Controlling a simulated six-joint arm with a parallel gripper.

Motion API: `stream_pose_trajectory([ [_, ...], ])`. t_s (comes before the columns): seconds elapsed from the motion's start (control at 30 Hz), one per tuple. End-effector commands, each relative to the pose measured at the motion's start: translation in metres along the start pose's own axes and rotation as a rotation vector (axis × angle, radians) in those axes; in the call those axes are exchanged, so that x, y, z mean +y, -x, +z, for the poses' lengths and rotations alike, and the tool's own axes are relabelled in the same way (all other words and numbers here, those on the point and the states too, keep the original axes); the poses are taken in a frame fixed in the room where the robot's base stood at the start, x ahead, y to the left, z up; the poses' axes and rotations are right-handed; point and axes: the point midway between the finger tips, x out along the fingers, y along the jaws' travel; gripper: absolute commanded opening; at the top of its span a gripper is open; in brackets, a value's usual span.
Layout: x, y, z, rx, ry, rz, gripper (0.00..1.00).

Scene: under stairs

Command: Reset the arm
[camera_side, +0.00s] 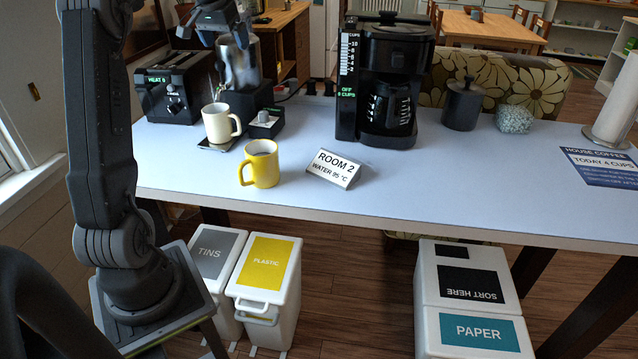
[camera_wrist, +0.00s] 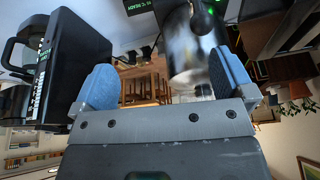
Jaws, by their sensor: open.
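My arm rises at the left of the side view and reaches over the back of the table. My gripper (camera_side: 218,28) is at the top edge, close above a shiny metal jug (camera_side: 238,66). The jug stands at a black base unit (camera_side: 245,100). In the wrist view my gripper (camera_wrist: 163,68) is open, its two blue-padded fingers wide apart. The metal jug (camera_wrist: 190,55) shows beyond them, nearer the right finger. Nothing is clasped between the fingers.
A canister (camera_side: 463,105) stands right.

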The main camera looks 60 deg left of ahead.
Motion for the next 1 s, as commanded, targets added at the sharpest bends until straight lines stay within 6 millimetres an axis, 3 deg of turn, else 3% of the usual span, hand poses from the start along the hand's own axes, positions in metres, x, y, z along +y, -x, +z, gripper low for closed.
stream_pose_trajectory([
  [0.03,0.035,0.013,0.007,0.010,-0.039,0.011,1.00],
  [0.2,0.141,0.046,0.060,0.036,-0.155,0.050,1.00],
  [0.3,0.192,0.062,0.106,0.053,-0.225,0.077,1.00],
  [0.43,0.240,0.076,0.176,0.075,-0.314,0.118,1.00],
  [0.53,0.263,0.080,0.234,0.094,-0.383,0.152,1.00],
  [0.7,0.279,0.075,0.320,0.118,-0.481,0.208,1.00],
  [0.83,0.279,0.067,0.359,0.128,-0.526,0.238,1.00],
  [1.0,0.278,0.061,0.377,0.132,-0.547,0.252,1.00],
])
